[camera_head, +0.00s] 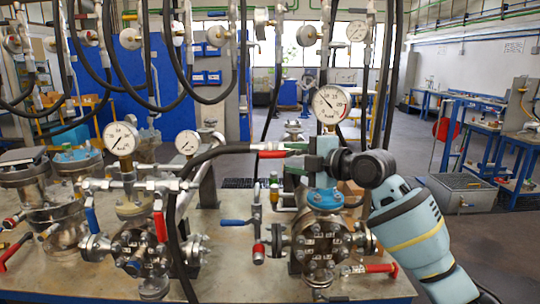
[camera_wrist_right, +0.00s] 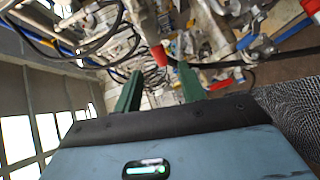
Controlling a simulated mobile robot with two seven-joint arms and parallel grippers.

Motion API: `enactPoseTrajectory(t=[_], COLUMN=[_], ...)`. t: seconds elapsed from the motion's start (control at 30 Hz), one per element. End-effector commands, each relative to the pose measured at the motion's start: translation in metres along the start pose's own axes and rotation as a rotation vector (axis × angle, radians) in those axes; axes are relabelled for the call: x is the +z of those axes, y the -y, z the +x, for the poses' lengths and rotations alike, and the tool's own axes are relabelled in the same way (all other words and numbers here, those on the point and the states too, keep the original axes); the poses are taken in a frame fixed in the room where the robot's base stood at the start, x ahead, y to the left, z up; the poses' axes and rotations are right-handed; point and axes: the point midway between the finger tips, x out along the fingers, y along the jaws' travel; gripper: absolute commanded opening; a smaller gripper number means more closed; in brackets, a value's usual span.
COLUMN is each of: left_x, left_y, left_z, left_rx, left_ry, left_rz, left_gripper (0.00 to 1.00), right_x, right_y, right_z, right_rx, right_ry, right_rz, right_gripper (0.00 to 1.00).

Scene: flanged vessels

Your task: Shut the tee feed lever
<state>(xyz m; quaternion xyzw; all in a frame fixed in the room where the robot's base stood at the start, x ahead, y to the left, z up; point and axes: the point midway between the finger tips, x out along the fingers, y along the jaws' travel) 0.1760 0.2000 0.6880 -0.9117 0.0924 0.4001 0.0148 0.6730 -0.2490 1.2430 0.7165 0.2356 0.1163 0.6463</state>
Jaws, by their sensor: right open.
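A red-handled lever (camera_head: 270,154) lies roughly level beside the black hose, left of the right vessel's large gauge; I take it to be the tee feed lever. My right gripper (camera_head: 287,158) comes in from the right with its green fingers at the lever's right end. In the right wrist view a red handle tip (camera_wrist_right: 160,55) shows just beyond and between the two open green fingers (camera_wrist_right: 160,72). The fingers are apart, and I cannot tell whether either touches the handle. The lever's pivot is hard to make out. My left gripper is not in view.
The right flanged vessel (camera_head: 321,245) stands on the bench below my gripper, with a dial gauge (camera_head: 331,104) close above it. A blue lever (camera_head: 239,222) and a red lever (camera_head: 369,268) stick out lower down. The black hose (camera_head: 215,152) arches near the lever.

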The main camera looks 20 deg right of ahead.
Motion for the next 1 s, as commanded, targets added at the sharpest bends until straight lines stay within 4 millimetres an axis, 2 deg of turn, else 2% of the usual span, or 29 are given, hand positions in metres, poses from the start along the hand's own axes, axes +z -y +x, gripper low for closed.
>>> enactPoseTrajectory(t=[0.5,0.7,1.0], left_x=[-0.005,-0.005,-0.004], left_y=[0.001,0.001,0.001], left_z=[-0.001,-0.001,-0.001], left_rx=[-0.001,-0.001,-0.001], left_ry=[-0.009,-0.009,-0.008], left_rz=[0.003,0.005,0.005], left_gripper=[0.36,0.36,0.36], right_x=[-0.001,-0.001,-0.001], right_y=[-0.001,0.0,0.0], right_z=[0.061,0.072,0.074], right_rx=[0.002,0.0,0.001], right_ry=[-0.001,-0.001,-0.001], right_rz=[0.002,0.001,0.0], right_gripper=[0.4,0.4,0.4])
